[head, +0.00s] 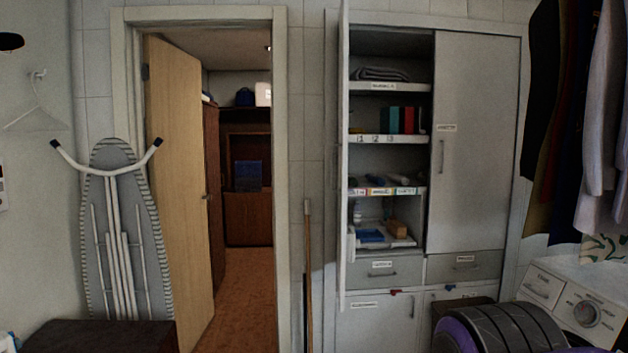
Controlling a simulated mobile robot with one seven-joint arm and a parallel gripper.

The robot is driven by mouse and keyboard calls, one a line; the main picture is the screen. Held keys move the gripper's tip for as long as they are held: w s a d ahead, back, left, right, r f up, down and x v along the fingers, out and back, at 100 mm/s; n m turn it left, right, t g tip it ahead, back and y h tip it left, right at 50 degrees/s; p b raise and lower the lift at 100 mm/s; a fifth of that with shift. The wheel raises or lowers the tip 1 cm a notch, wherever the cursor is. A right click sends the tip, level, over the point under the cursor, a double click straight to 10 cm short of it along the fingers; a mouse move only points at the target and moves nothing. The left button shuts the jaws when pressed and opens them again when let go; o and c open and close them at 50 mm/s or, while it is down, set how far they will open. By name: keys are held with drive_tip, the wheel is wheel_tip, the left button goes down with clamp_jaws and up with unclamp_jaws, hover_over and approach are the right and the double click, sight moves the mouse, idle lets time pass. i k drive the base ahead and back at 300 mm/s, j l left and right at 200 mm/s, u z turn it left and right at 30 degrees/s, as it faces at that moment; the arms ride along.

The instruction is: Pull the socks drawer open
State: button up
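The tall grey cabinet (475,150) stands against the tiled wall right of the doorway. Below its shelves are two drawers side by side, a left drawer (360,278) and a right drawer (485,268). Each has a small white label and a bar handle. Both appear shut. The label text is too small to read, so I cannot tell which one is the socks drawer. My gripper is not in view.
The cabinet's upper left door (344,130) stands open, edge-on. Lower doors (375,325) are beneath the drawers. A washing machine (570,295) is at right under hanging clothes (598,130). An ironing board (112,235) leans left of the open doorway. A broomstick (308,270) stands near the cabinet.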

sight(385, 272)
drive_tip(key=i+l+z, duration=0.35)
drive_tip(key=i+z, duration=0.45)
drive_tip(key=i, duration=0.2)
drive_tip(key=i+u, duration=0.1)
drive_tip(key=i, duration=1.1)
